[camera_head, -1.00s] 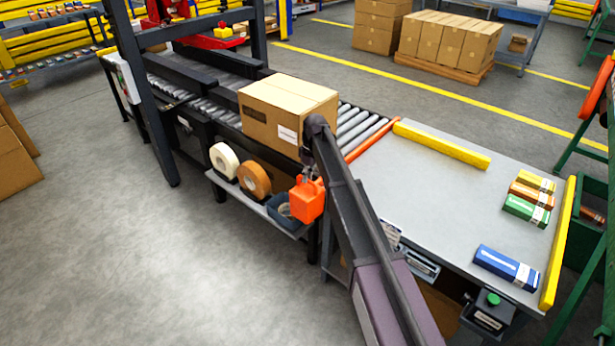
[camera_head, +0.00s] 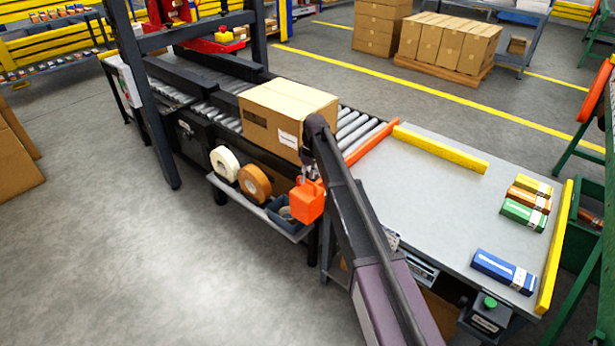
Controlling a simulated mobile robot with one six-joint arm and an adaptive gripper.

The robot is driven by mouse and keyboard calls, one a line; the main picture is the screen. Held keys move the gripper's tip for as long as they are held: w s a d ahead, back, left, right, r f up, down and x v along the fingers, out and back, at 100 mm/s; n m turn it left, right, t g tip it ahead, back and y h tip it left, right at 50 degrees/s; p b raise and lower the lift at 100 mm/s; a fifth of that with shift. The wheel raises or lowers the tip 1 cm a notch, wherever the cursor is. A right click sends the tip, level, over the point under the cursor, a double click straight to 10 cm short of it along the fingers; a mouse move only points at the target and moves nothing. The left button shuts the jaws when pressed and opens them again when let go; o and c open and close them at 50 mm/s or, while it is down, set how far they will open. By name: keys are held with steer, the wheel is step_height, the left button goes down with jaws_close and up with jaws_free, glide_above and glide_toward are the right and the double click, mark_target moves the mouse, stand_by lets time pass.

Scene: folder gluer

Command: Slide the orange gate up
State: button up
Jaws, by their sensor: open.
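The orange gate (camera_head: 372,141) is a narrow bar across the end of the roller conveyor, where the rollers meet the grey table. Its orange face shows as a band standing a little above the table edge. My gripper (camera_head: 309,178) points down in front of the cardboard box, to the left of the gate and apart from it in the picture. It is small, dark and open. An orange block with a loop on top (camera_head: 307,203) is directly below my gripper. I cannot tell whether they touch. My arm hides part of the conveyor's near side.
A cardboard box (camera_head: 287,108) sits on the rollers behind my gripper. Tape rolls (camera_head: 254,182) and a blue bin (camera_head: 283,219) stand on a side shelf. A yellow rail (camera_head: 440,148) and several small cartons (camera_head: 503,270) lie on the table, whose middle is clear.

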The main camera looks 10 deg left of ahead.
steer(key=shift+f, duration=0.15)
steer(key=shift+f+b, duration=1.2)
steer(key=shift+b, duration=0.1)
step_height(320, 180, up, 14)
steer(key=w+d+p, duration=0.1)
steer(key=w+p, duration=0.1)
steer(key=p, duration=1.2)
steer(key=s+d+r+m+p, duration=0.1)
steer(key=s+d+m, duration=0.2)
steer(key=s+d, duration=0.4)
steer(key=s+d+r+m+t+p, duration=0.1)
steer(key=s+d+m, duration=0.3)
steer(key=d, duration=1.2)
steer(key=s+r+p, duration=0.1)
steer(key=s, duration=0.3)
steer(key=shift+s, duration=0.3)
steer(key=shift+d+r, duration=0.1)
steer(key=s+d+r+m+p, duration=0.2)
steer(key=s+d, duration=0.3)
steer(key=s, duration=0.2)
steer(key=s+d+r+m+t+h+p, duration=0.1)
steer(key=s+d+r+m+p, duration=0.1)
steer(key=s+d, duration=0.3)
steer(key=shift+s+d+m, duration=0.3)
steer(key=shift+s+m, duration=0.3)
steer(key=shift+s, duration=0.3)
